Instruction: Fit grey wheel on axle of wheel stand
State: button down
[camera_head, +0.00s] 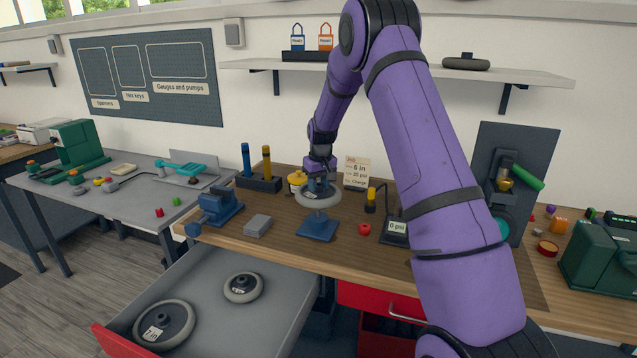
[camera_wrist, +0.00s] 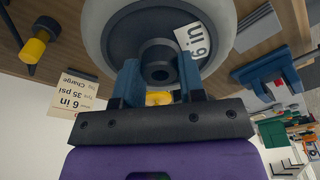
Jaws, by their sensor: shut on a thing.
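The grey wheel (camera_head: 318,196) lies flat in my gripper (camera_head: 318,186), above the blue wheel stand (camera_head: 318,229) on the wooden bench. In the wrist view, the two blue fingers of my gripper (camera_wrist: 160,80) are shut on the dark hub, one at each side. The grey wheel (camera_wrist: 120,35) has a "6 in" label, and its hub has a round opening. The stand's axle is hidden by the wheel, so I cannot tell whether it is inside the hub. A card (camera_head: 357,171) reading "6 in, 35 psi, Charge" stands behind to the right.
A blue vise (camera_head: 220,206) and grey block (camera_head: 257,226) lie left. A red item (camera_head: 364,229) and gauge (camera_head: 396,228) lie right.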

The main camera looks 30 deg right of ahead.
jog(key=shift+f, duration=3.5)
jog(key=c, duration=0.6)
grip_release()
jog(key=shift+c, duration=0.2)
jog(key=shift+r, duration=0.1)
jog(key=r, duration=0.3)
jog(key=s+r, duration=0.1)
jog(key=r, duration=0.6)
jog(key=shift+s+r, duration=0.15)
jog(key=shift+r, duration=0.15)
